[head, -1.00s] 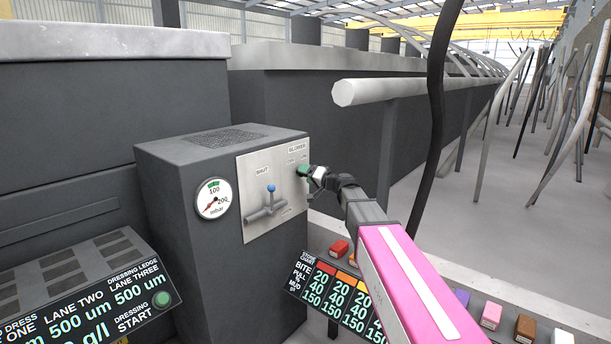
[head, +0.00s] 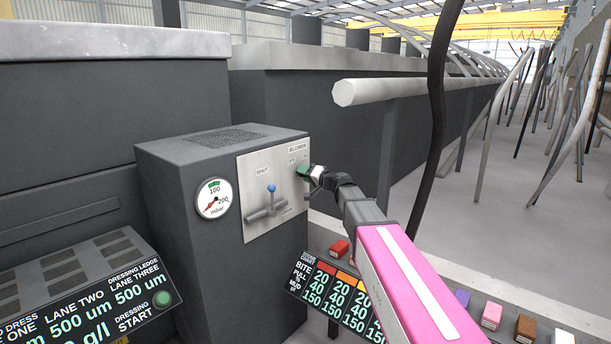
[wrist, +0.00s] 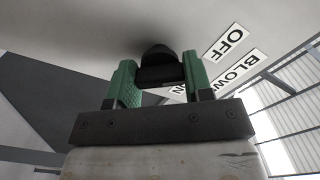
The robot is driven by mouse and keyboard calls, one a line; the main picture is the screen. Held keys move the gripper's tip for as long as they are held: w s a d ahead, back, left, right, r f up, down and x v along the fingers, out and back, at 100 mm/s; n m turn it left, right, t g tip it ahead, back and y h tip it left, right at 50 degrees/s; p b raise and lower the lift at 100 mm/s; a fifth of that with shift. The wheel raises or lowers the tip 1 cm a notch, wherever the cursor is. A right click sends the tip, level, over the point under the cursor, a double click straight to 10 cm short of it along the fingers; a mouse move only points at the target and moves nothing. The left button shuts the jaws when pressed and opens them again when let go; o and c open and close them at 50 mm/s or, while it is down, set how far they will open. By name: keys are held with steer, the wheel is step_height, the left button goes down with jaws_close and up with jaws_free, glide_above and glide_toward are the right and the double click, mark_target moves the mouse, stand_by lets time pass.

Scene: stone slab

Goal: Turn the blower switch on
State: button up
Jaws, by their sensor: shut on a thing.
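The blower switch is a black rotary knob (wrist: 160,66) on the light metal panel (head: 250,222) of a grey box. My gripper (wrist: 160,82) has its two green fingers on either side of the knob, shut on it. In the head view my gripper (head: 304,171) meets the panel's upper right, just below the BLOWER label (head: 298,149), and hides the knob. In the wrist view an OFF label (wrist: 229,42) and a partly covered BLOWER label (wrist: 240,68) lie to the right of the knob. I cannot tell the knob's exact setting.
A blue-tipped valve lever (head: 271,188) sits on the panel left of my gripper. A round mbar gauge (head: 213,199) is on the box's left face. A black hanging cable (head: 436,110) and a pale horizontal pipe (head: 400,89) are close to my arm. Coloured blocks (head: 491,315) lie below.

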steer(key=m, duration=1.1)
steer(key=shift+m, duration=2.2)
steer(key=o, duration=0.9)
steer(key=v, duration=1.1)
steer(key=shift+f, duration=0.15)
